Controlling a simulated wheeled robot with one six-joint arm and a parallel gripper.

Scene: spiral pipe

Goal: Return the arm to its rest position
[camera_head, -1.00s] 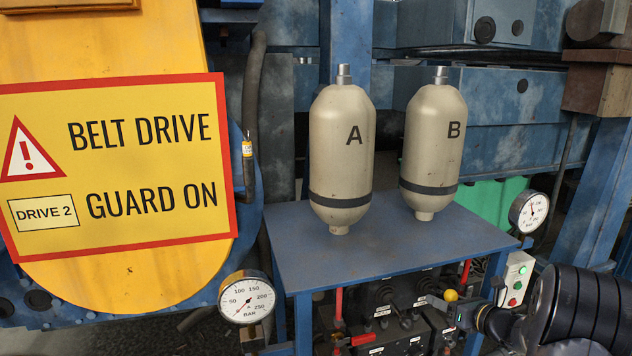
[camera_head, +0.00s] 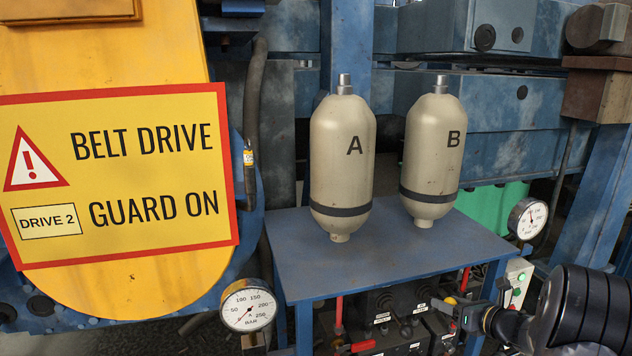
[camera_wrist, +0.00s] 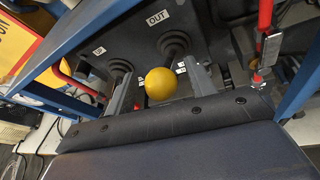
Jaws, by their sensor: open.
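My gripper (camera_head: 462,309) is at the lower right of the head view, in front of the control box under the blue table. In the wrist view its two grey fingers (camera_wrist: 160,92) stand apart. A yellow ball knob (camera_wrist: 160,83) on a dark lever appears between them, with a gap visible on each side. The knob also shows beside the fingertips in the head view (camera_head: 450,300). My gripper holds nothing. My dark arm comes in from the right edge of the head view.
Two beige cylinders, A (camera_head: 342,165) and B (camera_head: 433,155), stand on the blue table (camera_head: 310,262) above the levers. Gauges (camera_head: 248,306) (camera_head: 528,218) flank it. A green-and-red button box (camera_head: 516,285) is near my arm. Red-handled valves (camera_wrist: 266,22) sit nearby.

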